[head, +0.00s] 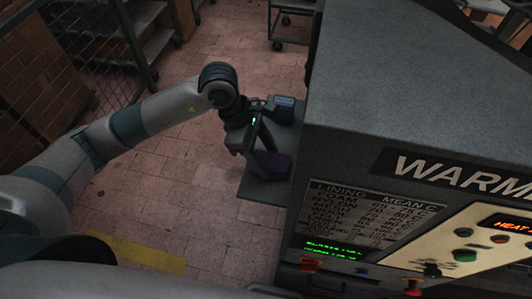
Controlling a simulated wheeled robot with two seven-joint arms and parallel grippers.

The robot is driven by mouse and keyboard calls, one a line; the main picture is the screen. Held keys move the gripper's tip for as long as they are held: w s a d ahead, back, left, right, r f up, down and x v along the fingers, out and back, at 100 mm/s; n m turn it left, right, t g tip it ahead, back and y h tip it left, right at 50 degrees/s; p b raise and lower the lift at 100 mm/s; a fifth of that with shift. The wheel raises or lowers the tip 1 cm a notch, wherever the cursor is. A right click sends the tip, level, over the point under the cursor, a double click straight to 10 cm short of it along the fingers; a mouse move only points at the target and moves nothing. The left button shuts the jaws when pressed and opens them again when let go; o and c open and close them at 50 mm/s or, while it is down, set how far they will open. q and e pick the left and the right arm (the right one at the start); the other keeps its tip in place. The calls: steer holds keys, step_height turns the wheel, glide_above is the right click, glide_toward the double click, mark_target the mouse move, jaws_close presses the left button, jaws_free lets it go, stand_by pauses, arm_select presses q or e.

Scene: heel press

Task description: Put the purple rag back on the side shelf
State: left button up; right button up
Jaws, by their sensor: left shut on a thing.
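The purple rag (272,163) is a dark purple piece at the side shelf, below my left gripper's fingers. My left gripper (258,150) is over the shelf and shut on the rag. Part of the rag is hidden behind the fingers, and I cannot tell whether it touches the shelf. The side shelf (257,188) is a grey plate on the left side of the large machine. My right gripper is out of the picture.
A blue box-like item (284,103) stands at the shelf's far end. The grey machine (420,90) with its control panel (470,245) fills the right side. A mesh fence (90,50) and shelving are at the upper left. Open tiled floor lies left of the shelf.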

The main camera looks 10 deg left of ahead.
arm_select(q)
steer(key=o, duration=1)
steer(key=shift+c, duration=0.2)
steer(key=shift+r, duration=0.1)
steer(key=b+v, duration=0.4)
steer(key=v, duration=0.8)
